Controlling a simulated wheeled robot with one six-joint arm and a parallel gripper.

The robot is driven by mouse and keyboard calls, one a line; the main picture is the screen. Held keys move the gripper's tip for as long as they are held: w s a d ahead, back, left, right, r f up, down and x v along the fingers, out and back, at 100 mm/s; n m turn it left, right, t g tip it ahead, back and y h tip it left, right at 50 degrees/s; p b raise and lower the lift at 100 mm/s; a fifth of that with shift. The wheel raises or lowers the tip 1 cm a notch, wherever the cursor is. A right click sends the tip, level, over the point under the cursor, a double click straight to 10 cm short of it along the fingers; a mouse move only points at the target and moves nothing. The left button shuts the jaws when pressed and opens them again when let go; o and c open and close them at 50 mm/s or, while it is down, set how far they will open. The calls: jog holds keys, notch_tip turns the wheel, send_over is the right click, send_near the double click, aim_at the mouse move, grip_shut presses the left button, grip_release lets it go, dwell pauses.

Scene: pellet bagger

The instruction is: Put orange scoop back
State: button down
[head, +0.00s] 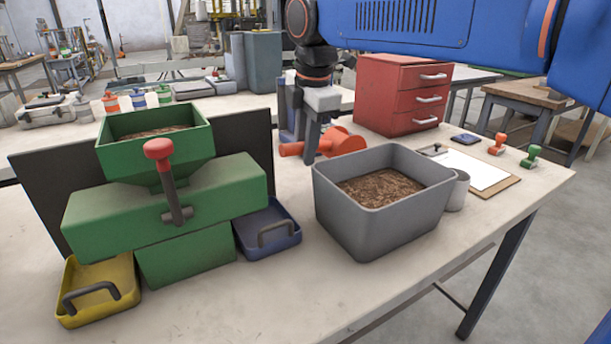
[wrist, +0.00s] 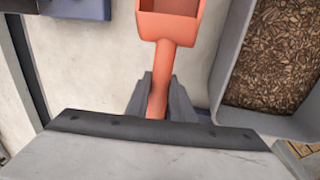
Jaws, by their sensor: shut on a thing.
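My gripper (head: 310,141) points down behind the grey bin and is shut on the handle of the orange scoop (head: 340,143). In the wrist view the scoop (wrist: 165,70) extends away from the jaws, its handle between the two fingers (wrist: 160,98) and its hollow head at the top edge. The head looks empty where it shows. The grey bin (head: 370,222) holds brown pellets (head: 382,187) and stands in front of the scoop in the head view. In the wrist view the bin (wrist: 222,60) is to the right, apart from the scoop.
A green bagger (head: 165,205) with a red-knobbed lever stands left, with a yellow tray (head: 97,290) and a blue tray (head: 267,236) at its base. A red drawer cabinet (head: 400,95) stands behind the bin. A grey cup (head: 457,190) and clipboard (head: 475,170) are at right.

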jog(key=shift+s+d+x, duration=0.1)
jog(key=shift+s+x, duration=0.1)
jog(key=shift+x, duration=0.95)
jog(key=shift+s+d+x, duration=0.15)
jog(key=shift+s+x, duration=0.05)
jog(key=shift+x, duration=0.95)
jog(key=shift+s+d+x, duration=0.1)
jog(key=shift+s+x, duration=0.1)
jog(key=shift+x, duration=0.95)
jog(key=shift+f, duration=0.2)
jog(key=c, duration=1.5)
grip_release()
jog(key=shift+c, duration=0.2)
jog(key=v, duration=1.2)
jog(key=shift+r, duration=0.1)
